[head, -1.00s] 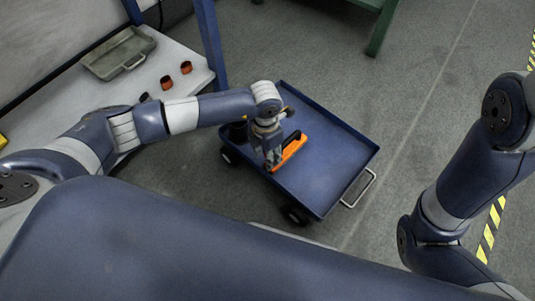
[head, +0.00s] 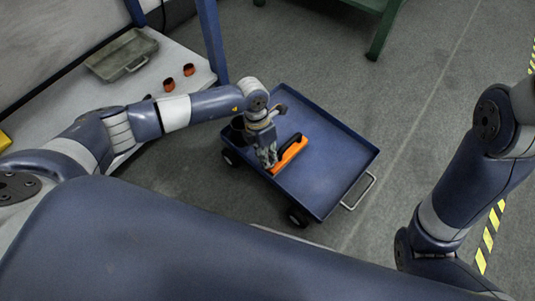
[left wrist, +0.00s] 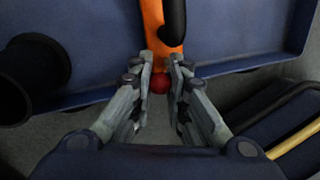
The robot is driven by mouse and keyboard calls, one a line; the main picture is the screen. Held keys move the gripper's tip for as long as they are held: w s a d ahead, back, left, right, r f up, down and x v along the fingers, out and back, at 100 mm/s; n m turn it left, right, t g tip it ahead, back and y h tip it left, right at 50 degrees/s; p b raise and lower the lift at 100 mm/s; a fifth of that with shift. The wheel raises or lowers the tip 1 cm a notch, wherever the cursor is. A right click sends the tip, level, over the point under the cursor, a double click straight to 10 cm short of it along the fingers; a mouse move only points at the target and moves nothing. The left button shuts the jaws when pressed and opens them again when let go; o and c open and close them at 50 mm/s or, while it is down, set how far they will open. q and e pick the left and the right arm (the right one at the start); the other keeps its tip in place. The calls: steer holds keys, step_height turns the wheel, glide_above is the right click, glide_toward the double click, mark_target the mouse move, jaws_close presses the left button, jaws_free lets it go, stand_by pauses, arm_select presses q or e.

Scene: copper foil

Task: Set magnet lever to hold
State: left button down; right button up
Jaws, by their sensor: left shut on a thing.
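An orange tool (head: 287,157) with a black handle, apparently the magnet, lies in the blue cart near its left side. In the left wrist view its orange body (left wrist: 153,25) and black handle (left wrist: 174,20) show at the top. A red ball knob (left wrist: 160,84) sits at its near end. My left gripper (head: 268,164) is at that end; in the left wrist view its fingers (left wrist: 161,70) are closed around the red knob. The lever's shaft and any hold mark cannot be made out. My right gripper is out of view.
The blue cart (head: 335,175) has a raised rim and a metal handle (head: 358,191). A dark cylinder (left wrist: 28,75) stands left of the tool. A bench (head: 185,58) at the left carries a grey tray (head: 121,55) and orange-brown cups. The cart's right half is clear.

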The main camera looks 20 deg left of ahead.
arm_select(q)
steer(key=c, duration=1.5)
jaws_free()
steer(key=v, duration=1.2)
steer(key=shift+d, duration=0.1)
